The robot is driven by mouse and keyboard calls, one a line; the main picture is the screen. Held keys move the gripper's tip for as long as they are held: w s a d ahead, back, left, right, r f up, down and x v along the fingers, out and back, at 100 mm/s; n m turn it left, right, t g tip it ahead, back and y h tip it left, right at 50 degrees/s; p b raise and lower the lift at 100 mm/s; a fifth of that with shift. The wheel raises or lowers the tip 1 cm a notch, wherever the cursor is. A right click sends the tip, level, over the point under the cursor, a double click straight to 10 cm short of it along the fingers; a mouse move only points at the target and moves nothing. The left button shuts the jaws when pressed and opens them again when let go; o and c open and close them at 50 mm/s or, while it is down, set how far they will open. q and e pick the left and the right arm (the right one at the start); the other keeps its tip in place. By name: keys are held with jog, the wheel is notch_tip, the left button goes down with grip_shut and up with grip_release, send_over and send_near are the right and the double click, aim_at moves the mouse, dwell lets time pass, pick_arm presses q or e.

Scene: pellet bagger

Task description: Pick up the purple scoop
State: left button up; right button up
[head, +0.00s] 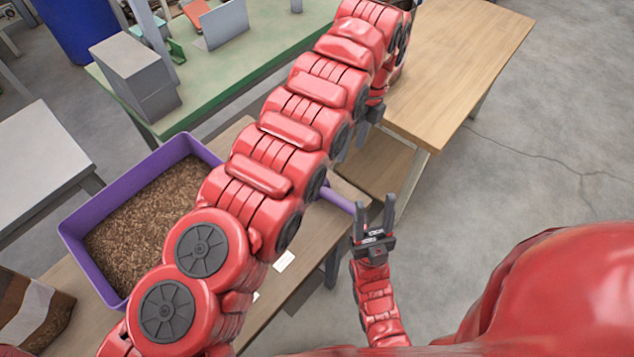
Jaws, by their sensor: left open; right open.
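The purple scoop (337,200) shows only as a purple handle jutting out to the right from behind my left arm. The rest of it is hidden by that arm. My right gripper (375,206) is open, with its two fingers pointing up in the picture. In the picture its left finger is close to the handle's end; I cannot tell whether they touch. Nothing shows between its fingers. My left gripper (369,118) is higher up, mostly hidden behind my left arm, with only small dark parts showing. It is away from the handle.
A purple bin (88,254) of brown pellets stands on a wooden bench (314,262), partly behind my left arm. A bag of pellets (40,310) is at lower left. A green-topped table (255,50) and another wooden table (470,60) stand behind. Floor at right is clear.

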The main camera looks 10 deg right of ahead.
pick_arm(q)
jog(key=x, duration=0.2)
jog(key=p, duration=0.4)
send_over(337, 195)
jog(key=d, duration=0.1)
jog(key=f, duration=0.9)
jog(key=shift+w+d+f, duration=0.15)
jog(key=shift+w, duration=0.2)
jog(key=shift+f+p, duration=0.35)
jog(key=shift+p, duration=0.25)
jog(key=p+x, duration=0.1)
jog(key=x, duration=0.3)
jog(key=shift+s+r+p, duration=0.1)
jog(key=shift+s+p, duration=0.1)
jog(key=shift+p, duration=0.2)
jog(key=shift+a+f, duration=0.3)
jog(key=shift+f, duration=0.1)
grip_shut()
